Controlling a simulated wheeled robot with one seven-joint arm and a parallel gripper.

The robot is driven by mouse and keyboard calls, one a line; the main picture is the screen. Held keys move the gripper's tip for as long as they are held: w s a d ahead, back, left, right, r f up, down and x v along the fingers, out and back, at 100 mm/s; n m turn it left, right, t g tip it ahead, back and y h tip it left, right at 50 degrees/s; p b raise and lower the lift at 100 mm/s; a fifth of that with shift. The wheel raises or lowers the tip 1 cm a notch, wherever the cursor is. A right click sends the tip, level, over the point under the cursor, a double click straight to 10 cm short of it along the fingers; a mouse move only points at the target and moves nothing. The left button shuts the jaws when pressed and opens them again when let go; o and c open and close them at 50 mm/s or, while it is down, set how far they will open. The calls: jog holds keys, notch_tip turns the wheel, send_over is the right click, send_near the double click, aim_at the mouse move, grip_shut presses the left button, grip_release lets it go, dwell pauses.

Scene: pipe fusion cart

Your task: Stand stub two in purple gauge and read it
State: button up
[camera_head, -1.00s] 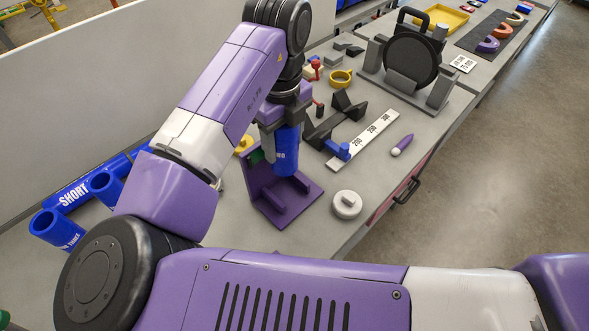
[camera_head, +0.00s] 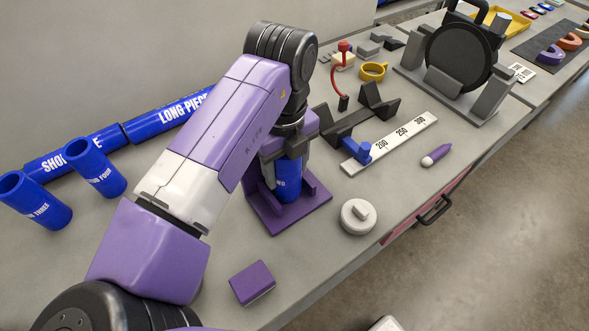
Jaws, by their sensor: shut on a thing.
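Stub two (camera_head: 287,190) is a short blue pipe piece, its label partly showing "WO". It stands about upright over the base of the purple gauge (camera_head: 312,208), near its back plate. I cannot tell whether its lower end touches the base. My gripper (camera_head: 285,164) points down and is shut on the stub's upper part. My wrist hides the stub's top and much of the gauge's back plate, and no reading shows.
Stubs three (camera_head: 38,202) and four (camera_head: 95,168) stand at left, before the blue long piece (camera_head: 170,115). A purple block (camera_head: 252,283), grey round piece (camera_head: 358,216), white scale (camera_head: 405,137) and purple marker (camera_head: 436,155) lie nearby.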

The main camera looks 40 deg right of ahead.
jog(key=shift+f, duration=0.3)
jog(key=shift+f, duration=0.15)
jog(key=o, duration=1.6)
notch_tip(320, 180, up, 12)
jog(key=shift+r, duration=0.2)
